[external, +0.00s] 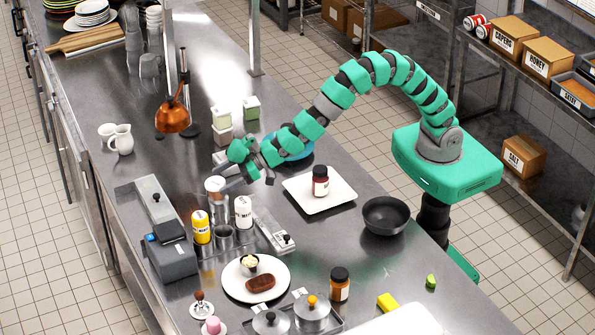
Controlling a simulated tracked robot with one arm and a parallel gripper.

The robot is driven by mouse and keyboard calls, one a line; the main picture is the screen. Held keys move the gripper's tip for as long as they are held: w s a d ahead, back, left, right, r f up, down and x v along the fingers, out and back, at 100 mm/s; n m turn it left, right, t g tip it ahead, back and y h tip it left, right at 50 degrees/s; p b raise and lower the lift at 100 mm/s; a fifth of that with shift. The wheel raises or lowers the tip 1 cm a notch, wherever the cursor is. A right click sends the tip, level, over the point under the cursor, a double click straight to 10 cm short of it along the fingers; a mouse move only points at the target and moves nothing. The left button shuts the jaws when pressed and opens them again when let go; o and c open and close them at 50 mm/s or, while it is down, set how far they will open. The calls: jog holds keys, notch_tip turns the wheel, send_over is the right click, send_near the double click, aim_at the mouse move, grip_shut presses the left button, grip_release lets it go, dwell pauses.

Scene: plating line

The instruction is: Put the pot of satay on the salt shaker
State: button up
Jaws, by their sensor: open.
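No pot clearly reads as satay. One dark jar with a black lid (320,182) stands upright on a white square plate (336,203). An orange-brown jar with a black lid (339,284) stands near the front. The salt shaker cannot be named surely: a white labelled bottle (243,212) and a yellow labelled bottle (201,227) stand left of centre, their labels too small to read.
A dark bowl (384,216) stands at the counter's right edge. A round plate (233,282) holds a brown patty and a small pot. A copper lamp (172,118) hangs left of the arm. A tray on the shelf reads SATAY (571,99); a box reads SALT (524,156).

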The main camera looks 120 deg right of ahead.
jog(key=v, duration=0.9)
jog(key=shift+b, duration=0.4)
jog(key=shift+r, duration=0.1)
jog(key=s+a+r+y, duration=0.1)
jog(key=s+a+r, duration=0.1)
jog(key=r, duration=0.7)
jog(key=s+a+r+n+t+y, duration=0.1)
jog(key=s+r, duration=0.2)
jog(key=r, duration=0.5)
jog(key=s+a+r, duration=0.2)
jog(key=r, duration=0.7)
jog(key=s+r+n+t, duration=0.1)
jog(key=s+r, duration=1.8)
jog(key=r, duration=0.1)
jog(key=shift+s+a+y, duration=0.2)
jog(key=shift+s+y, duration=0.05)
jog(key=shift+y, duration=0.05)
